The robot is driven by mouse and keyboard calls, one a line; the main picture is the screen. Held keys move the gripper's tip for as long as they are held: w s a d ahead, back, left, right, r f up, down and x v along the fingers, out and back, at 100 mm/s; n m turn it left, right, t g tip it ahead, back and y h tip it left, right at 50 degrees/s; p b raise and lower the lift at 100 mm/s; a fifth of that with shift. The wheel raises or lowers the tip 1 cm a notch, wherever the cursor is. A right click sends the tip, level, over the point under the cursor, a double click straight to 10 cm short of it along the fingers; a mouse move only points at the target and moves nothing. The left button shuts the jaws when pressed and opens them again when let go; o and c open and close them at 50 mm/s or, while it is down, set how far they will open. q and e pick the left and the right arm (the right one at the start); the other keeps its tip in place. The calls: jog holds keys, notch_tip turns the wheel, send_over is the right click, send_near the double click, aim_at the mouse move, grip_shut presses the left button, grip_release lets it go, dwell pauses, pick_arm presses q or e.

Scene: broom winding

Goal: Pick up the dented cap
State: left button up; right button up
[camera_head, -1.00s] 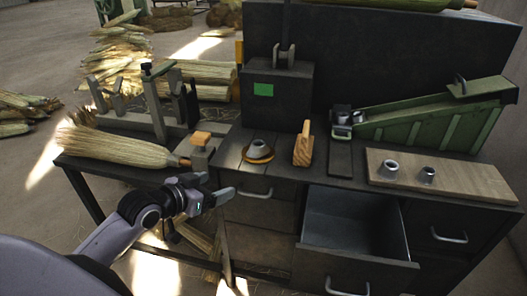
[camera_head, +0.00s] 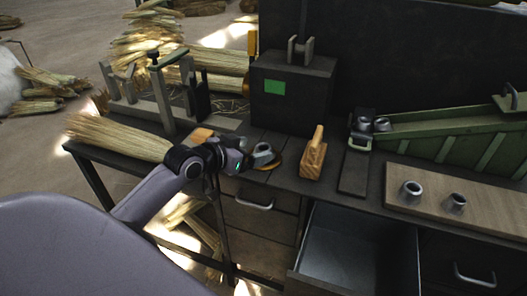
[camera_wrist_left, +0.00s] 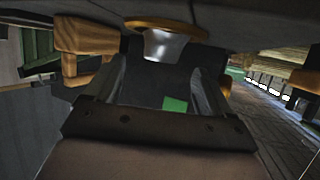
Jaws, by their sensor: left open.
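A grey metal cap stands on an orange ring (camera_head: 274,165) on the bench; in the wrist view the cap (camera_wrist_left: 176,44) shows as a pale cone with the ring (camera_wrist_left: 168,22) behind it. A dent cannot be made out. My left gripper (camera_head: 258,159) is at the cap and partly hides it in the head view. In the wrist view its two fingers (camera_wrist_left: 163,84) are apart, with the cap between and just beyond their tips. Contact cannot be told. My right gripper is not in view.
A wooden block (camera_head: 314,158) stands right of the cap. Two more metal caps (camera_head: 411,192) (camera_head: 456,204) stand on a wooden board (camera_head: 480,205). A green chute (camera_head: 450,140) holds others. A broom (camera_head: 115,138) lies at left. A drawer (camera_head: 355,250) is open.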

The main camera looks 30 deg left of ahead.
aim_at(267, 146)
pick_arm(q)
jog(key=shift+x, duration=1.25)
jog(key=shift+w+f, duration=0.2)
jog(key=shift+w, duration=0.3)
jog(key=c, duration=1.2)
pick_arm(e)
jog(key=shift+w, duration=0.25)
pick_arm(q)
jog(key=shift+r, duration=0.15)
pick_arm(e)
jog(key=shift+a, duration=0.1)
